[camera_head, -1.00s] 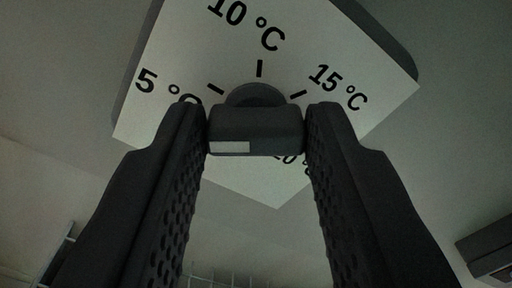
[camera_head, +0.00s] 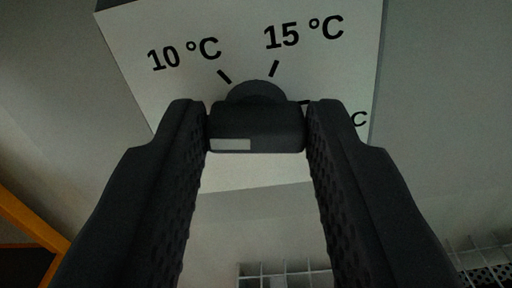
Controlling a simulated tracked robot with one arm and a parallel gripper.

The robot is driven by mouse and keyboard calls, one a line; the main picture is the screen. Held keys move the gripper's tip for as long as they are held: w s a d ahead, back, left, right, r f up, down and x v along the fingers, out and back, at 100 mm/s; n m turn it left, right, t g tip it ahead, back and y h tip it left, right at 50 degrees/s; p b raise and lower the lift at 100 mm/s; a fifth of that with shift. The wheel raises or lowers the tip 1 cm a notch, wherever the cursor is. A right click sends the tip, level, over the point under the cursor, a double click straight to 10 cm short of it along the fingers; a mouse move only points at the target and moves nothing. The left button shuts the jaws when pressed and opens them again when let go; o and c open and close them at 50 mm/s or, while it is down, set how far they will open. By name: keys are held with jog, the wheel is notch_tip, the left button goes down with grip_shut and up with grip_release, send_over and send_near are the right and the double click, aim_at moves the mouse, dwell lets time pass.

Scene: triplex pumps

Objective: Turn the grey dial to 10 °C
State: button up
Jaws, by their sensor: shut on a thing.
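The dark grey dial (camera_head: 256,132) sits in the middle of the view, a round base with a raised bar handle. My gripper (camera_head: 257,108) is shut on the bar, one finger at each end. A white mark (camera_head: 230,145) is on the left half of the bar, pointing towards the left finger. Behind the dial is a white scale plate (camera_head: 245,48). Its 10 °C label (camera_head: 185,54) and tick are up and left of the dial; 15 °C (camera_head: 304,33) is up and right. A further label is partly hidden behind the right finger. No 5 °C label is visible.
A wire grid (camera_head: 285,274) is below the dial, with another grid (camera_head: 485,262) at lower right. An orange frame (camera_head: 30,220) is at lower left. Grey wall (camera_head: 450,90) fills the right.

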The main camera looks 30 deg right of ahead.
jog(key=m, duration=0.1)
jog(key=m+b, duration=0.1)
jog(key=m, duration=0.1)
jog(key=m+b, duration=0.1)
jog(key=shift+f+m, duration=0.25)
jog(key=shift+m, duration=0.05)
jog(key=shift+s+d+m+b, duration=0.1)
jog(key=shift+m+b, duration=1.8)
jog(key=shift+m, duration=0.7)
jog(key=o, duration=1)
jog(key=shift+r, duration=0.1)
jog(key=p+v, duration=0.3)
jog(key=v, duration=1)
jog(key=shift+s, duration=0.35)
